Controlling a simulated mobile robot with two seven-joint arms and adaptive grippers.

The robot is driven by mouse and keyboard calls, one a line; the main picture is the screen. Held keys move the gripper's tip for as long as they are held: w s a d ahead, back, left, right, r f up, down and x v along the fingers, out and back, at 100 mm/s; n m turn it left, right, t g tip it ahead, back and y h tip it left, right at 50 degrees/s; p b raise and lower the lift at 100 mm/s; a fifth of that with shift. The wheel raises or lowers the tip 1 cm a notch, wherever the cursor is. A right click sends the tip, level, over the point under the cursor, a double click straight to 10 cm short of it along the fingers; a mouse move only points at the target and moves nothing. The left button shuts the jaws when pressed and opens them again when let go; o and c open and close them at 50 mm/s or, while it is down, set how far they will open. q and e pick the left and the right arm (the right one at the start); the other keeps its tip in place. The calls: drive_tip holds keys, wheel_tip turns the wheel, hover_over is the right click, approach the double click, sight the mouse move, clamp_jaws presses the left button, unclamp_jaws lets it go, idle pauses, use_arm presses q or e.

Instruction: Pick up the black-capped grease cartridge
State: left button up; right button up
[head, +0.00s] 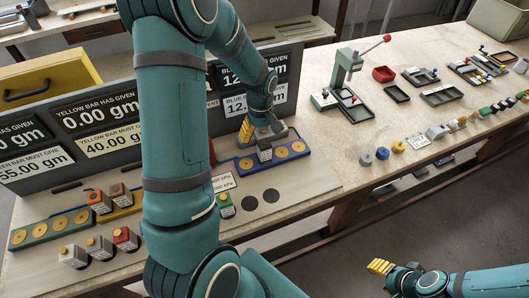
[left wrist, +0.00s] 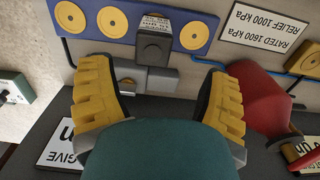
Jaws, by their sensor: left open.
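A dark block with a white label, which looks like the black-capped grease cartridge (head: 265,153), stands on the blue bar (head: 245,164) among yellow discs. In the left wrist view the dark block (left wrist: 154,44) is at the top centre, on the blue bar (left wrist: 79,4). My left gripper (head: 252,131) is right beside it, behind it in the head view. Its yellow fingers (left wrist: 160,100) are spread wide with nothing between them, and the block lies beyond their tips. My right gripper (head: 381,267) is low at the right, away from the benches; its finger gap is unclear.
A grey fixture (left wrist: 150,79) lies just below the dark block in the wrist view. Display boards (head: 95,118) stand behind the bar. Other capped blocks, orange (head: 99,201), grey (head: 98,247) and green (head: 225,204), stand left of it. A red object (left wrist: 258,98) is near the right finger.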

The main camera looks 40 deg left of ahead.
sight(264, 143)
use_arm(q)
drive_tip(key=shift+w+d+f, duration=0.1)
drive_tip(key=shift+d+f, duration=0.05)
drive_tip(key=shift+f, duration=0.95)
drive_tip(key=shift+w+d+f, duration=0.1)
drive_tip(key=shift+f, duration=0.95)
drive_tip(key=shift+w+d+f, duration=0.1)
drive_tip(key=shift+d+f, duration=0.05)
drive_tip(key=shift+f, duration=0.95)
clamp_jaws()
